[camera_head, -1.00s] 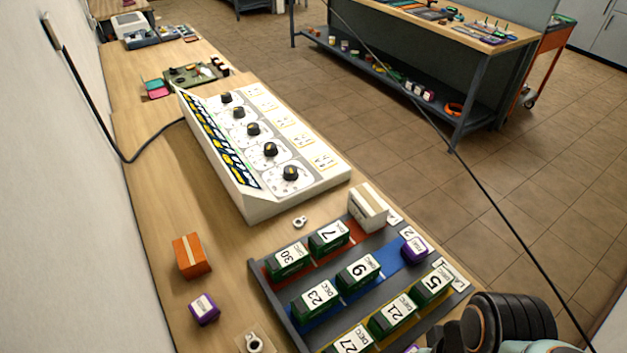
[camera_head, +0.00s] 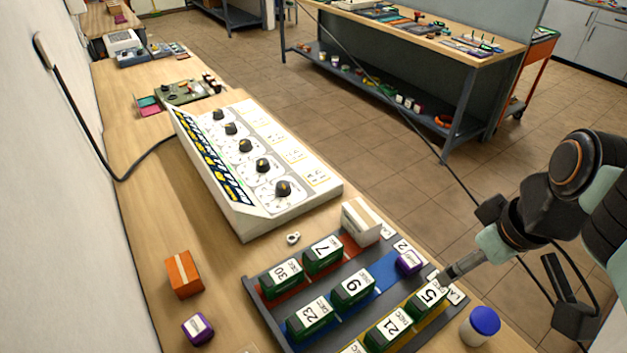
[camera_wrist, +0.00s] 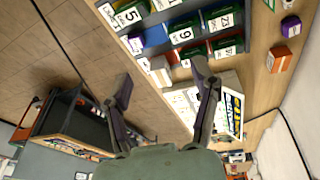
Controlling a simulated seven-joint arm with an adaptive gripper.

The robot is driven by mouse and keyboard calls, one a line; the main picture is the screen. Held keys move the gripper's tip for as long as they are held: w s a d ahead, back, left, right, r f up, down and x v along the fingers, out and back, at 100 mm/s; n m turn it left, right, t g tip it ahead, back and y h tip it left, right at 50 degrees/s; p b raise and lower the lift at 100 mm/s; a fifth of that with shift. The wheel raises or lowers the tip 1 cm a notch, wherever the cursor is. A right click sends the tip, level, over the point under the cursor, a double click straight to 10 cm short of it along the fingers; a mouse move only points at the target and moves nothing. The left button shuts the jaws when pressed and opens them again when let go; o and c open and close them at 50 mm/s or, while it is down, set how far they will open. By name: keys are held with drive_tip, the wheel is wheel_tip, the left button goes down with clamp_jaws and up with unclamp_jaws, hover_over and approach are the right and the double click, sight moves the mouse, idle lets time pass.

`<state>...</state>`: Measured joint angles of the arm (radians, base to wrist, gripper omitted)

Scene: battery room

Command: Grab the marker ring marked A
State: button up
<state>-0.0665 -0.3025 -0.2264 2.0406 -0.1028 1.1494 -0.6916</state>
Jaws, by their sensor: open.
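A small pale ring (camera_head: 293,238) lies on the wooden bench between the white knob panel and the battery tray. Its letter is too small to read, so I cannot tell whether it is the ring marked A. In the wrist view I cannot make that ring out. My gripper (camera_wrist: 163,78) is open, with its two fingers spread and nothing between them. In the head view my arm reaches in from the right, with its end above the tray's right edge, apart from the ring.
The grey tray (camera_head: 255,292) holds several green date blocks, a white box (camera_head: 361,222) and a purple block (camera_head: 408,262). The knob panel (camera_head: 290,207) stands behind. An orange box (camera_head: 183,273), a purple box (camera_head: 198,328) and a blue-lidded jar (camera_head: 481,325) stand nearby.

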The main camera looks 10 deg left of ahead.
drive_tip(key=w+d+f+n+h, duration=0.2)
drive_tip(key=w+n+h, duration=0.15)
drive_tip(key=w, duration=1.45)
drive_tip(key=w+a+f+n+t+h, duration=0.1)
drive_tip(key=w+a+f+n+h, duration=0.4)
drive_tip(key=w+a, duration=0.4)
drive_tip(key=n+t+h, duration=0.1)
drive_tip(key=n+t, duration=0.4)
drive_tip(key=n, duration=0.4)
hover_over(295, 237)
wheel_tip(295, 237, down, 17)
drive_tip(key=s+a+f+n, duration=0.1)
drive_tip(key=s+f, duration=0.1)
drive_tip(key=f, duration=0.1)
drive_tip(key=s+a+f+n+t, duration=0.1)
drive_tip(key=s+a+f, duration=0.1)
drive_tip(key=s+a+f+n, duration=0.1)
drive_tip(key=s+a+f, duration=0.1)
drive_tip(key=f, duration=0.1)
drive_tip(key=shift+s+f+n+t, duration=0.15)
drive_tip(key=shift+f+n+t, duration=0.2)
drive_tip(key=shift+t, duration=0.05)
drive_tip(key=shift+a, duration=0.2)
drive_tip(key=shift+y, duration=0.25)
drive_tip(key=shift+x, duration=3.15)
drive_tip(key=shift+r, duration=0.1)
